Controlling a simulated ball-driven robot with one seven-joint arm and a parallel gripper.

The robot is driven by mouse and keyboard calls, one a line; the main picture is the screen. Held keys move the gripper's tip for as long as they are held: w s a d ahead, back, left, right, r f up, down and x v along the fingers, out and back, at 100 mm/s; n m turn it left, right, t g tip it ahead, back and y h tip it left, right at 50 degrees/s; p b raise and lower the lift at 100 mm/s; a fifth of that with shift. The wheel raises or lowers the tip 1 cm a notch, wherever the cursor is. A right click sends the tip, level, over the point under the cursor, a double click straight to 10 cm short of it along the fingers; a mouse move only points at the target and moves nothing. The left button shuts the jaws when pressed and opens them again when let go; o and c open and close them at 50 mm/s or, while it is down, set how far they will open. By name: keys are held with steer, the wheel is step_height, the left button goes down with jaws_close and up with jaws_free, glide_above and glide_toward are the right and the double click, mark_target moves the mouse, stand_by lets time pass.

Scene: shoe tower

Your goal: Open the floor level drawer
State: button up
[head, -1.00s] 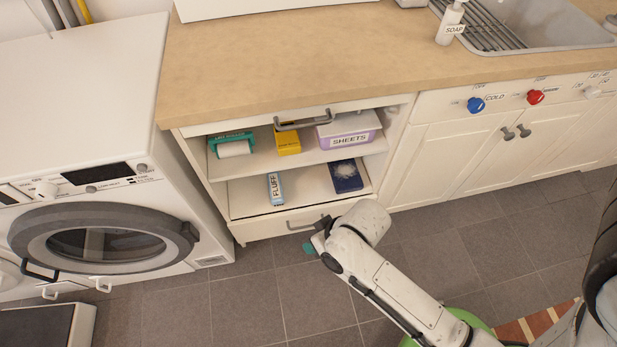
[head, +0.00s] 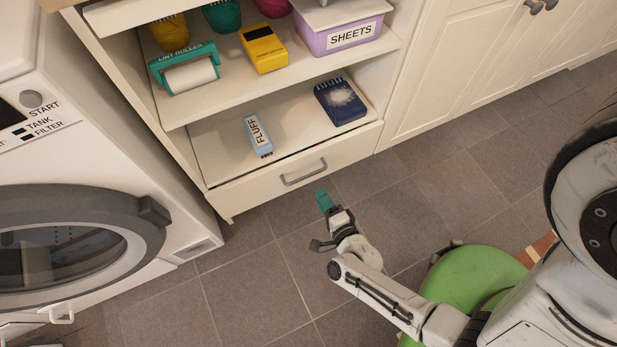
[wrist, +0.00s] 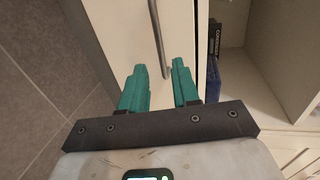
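The floor level drawer (head: 246,196) is the low cream front at the bottom of the open shelf unit. It has a grey bar handle (head: 303,173) and looks shut or nearly so. The handle also shows in the wrist view (wrist: 158,38), running up and down just beyond my fingertips. My gripper (head: 323,200), with teal fingers, is in front of the drawer, a little below the handle in the head view. In the wrist view my gripper (wrist: 159,68) is open, its two fingers apart with nothing between them. The handle is beyond the tips, roughly in line with the gap.
The washing machine (head: 90,250) stands left of the unit. Above the drawer are a FLUFF box (head: 258,136), a dark blue box (head: 341,101), a lint roller (head: 187,72) and a SHEETS box (head: 345,36). Grey tiled floor (head: 250,290) in front of the drawer is clear.

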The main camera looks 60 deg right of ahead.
mark_target(309, 175)
steer(key=b+x, duration=0.2)
steer(key=x, duration=0.8)
steer(key=shift+w+d+f+b, duration=0.1)
steer(key=shift+d+b, duration=0.3)
jaws_close()
